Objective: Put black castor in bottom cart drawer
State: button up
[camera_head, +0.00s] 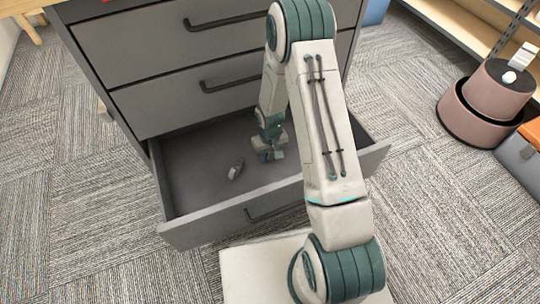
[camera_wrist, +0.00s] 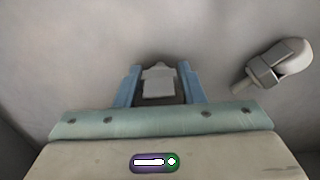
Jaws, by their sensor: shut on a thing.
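The bottom cart drawer (camera_head: 206,233) is pulled open, and my gripper (camera_head: 268,152) reaches down inside it, toward the right of its floor. In the wrist view my gripper (camera_wrist: 158,70) is shut on the castor (camera_wrist: 158,84). A pale grey, block-like part of it shows between the blue fingers, with dark areas beside it; the rest is hidden. I cannot tell whether it touches the drawer floor. A second small grey, castor-like piece (camera_head: 236,170) lies loose on the drawer floor, left of my gripper. It shows at the right in the wrist view (camera_wrist: 276,66).
The cart's upper drawers (camera_head: 185,90) are shut, with dark bar handles above my gripper. The open drawer's walls surround it. A pink round stool-like thing (camera_head: 490,98) and a shelf stand at the right. Carpet is clear at the left.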

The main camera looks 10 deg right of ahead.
jog(key=shift+f, duration=0.1)
jog(key=o, duration=1)
jog(key=shift+o, duration=0.2)
notch_tip(320, 180, up, 12)
jog(key=p, duration=0.4)
jog(key=shift+p, duration=0.3)
jog(key=s+d+r+m, duration=0.1)
jog(key=s+r, duration=0.3)
jog(key=r, duration=0.4)
jog(key=s+d+r, duration=0.1)
jog(key=s+r, duration=0.2)
jog(key=r, duration=0.5)
jog(key=s+r+m+t, duration=0.1)
jog(key=s+r, duration=0.8)
jog(key=s, duration=0.4)
jog(key=shift+s+d, duration=0.25)
jog(key=shift+d, duration=0.1)
